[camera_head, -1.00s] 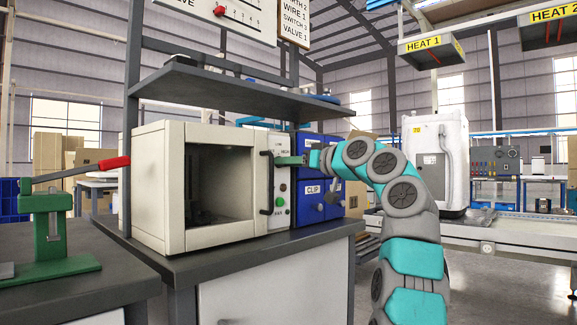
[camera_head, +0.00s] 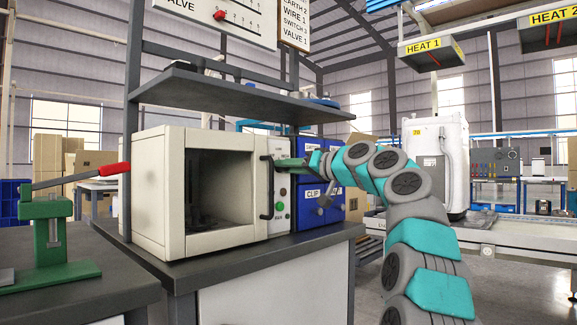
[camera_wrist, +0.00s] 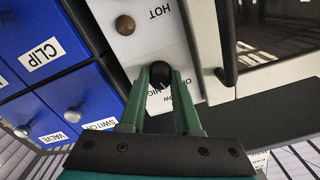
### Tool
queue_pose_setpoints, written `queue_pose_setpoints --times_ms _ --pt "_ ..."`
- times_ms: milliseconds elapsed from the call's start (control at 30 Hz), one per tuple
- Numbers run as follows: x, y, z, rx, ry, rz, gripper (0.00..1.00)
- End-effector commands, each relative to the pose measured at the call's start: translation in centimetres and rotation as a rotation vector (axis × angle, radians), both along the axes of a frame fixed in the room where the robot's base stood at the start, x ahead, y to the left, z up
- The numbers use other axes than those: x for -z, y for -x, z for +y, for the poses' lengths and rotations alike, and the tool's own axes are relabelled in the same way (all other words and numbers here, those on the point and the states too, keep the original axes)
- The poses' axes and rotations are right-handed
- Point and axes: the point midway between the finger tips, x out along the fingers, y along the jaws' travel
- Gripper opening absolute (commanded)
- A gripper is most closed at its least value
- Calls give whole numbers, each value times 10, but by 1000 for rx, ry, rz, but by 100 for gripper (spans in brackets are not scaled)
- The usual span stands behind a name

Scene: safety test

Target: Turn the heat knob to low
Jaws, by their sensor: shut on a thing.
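The heat knob (camera_wrist: 161,74) is small, round and black, on the white control panel (camera_wrist: 140,45) of a cream oven-like machine (camera_head: 165,190). In the wrist view the green fingers of my gripper (camera_wrist: 160,78) are closed around it, one on each side. Printed words beside it, ending in "HIGH" and "OW", are partly hidden by the fingers. I cannot clearly read which way the knob points. In the head view my gripper (camera_head: 285,162) reaches the upper part of the panel from the right and hides the knob.
A black door handle (camera_wrist: 228,45) stands close to the right finger in the wrist view. A brown button (camera_wrist: 125,25) is near "HOT". Blue drawers (camera_head: 308,205) labelled CLIP, SWITCH and VALVE adjoin the panel. A dark shelf (camera_head: 235,95) hangs above the machine.

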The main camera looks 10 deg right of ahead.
Motion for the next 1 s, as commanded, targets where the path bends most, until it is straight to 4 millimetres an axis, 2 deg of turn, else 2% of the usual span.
queue_pose_setpoints --times_ms 67,500,1000 --pt "-5 1 0 1 -38 23 0" --pt "-5 1 -1 1 -236 165 0" --pt "-1 0 -2 1 -273 195 0"
